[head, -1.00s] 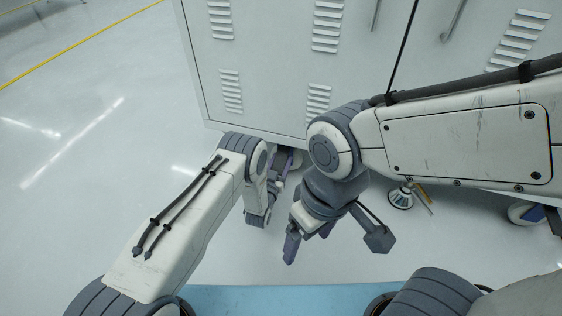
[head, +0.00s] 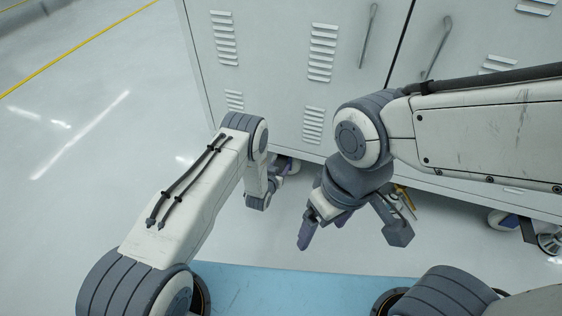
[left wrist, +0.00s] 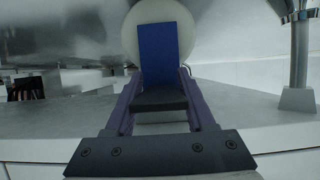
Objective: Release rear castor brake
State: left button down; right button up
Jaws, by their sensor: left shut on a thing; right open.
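The rear castor (head: 291,165) shows in part under the cabinet's lower left edge in the head view, mostly behind my left arm. In the left wrist view its pale round wheel (left wrist: 130,38) stands behind a blue brake pedal (left wrist: 158,52) with a dark grey end. My left gripper (left wrist: 160,92) has its two purple fingers on either side of that dark end and is shut on the pedal. The left fingers are largely hidden in the head view. My right gripper (head: 324,228) is open and empty above the floor, right of the castor.
The large grey cabinet (head: 275,85) with vents and handles fills the back. Under it to the right are a levelling foot with a yellow-orange part (head: 403,195) and another castor with blue (head: 503,220). Open floor (head: 90,180) lies to the left.

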dwell(0.3)
pick_arm(q)
jog(key=shift+c, duration=1.2)
grip_release()
jog(key=p+v, duration=0.6)
jog(key=v, duration=0.4)
jog(key=shift+s+r, duration=0.2)
jog(key=shift+a, duration=0.1)
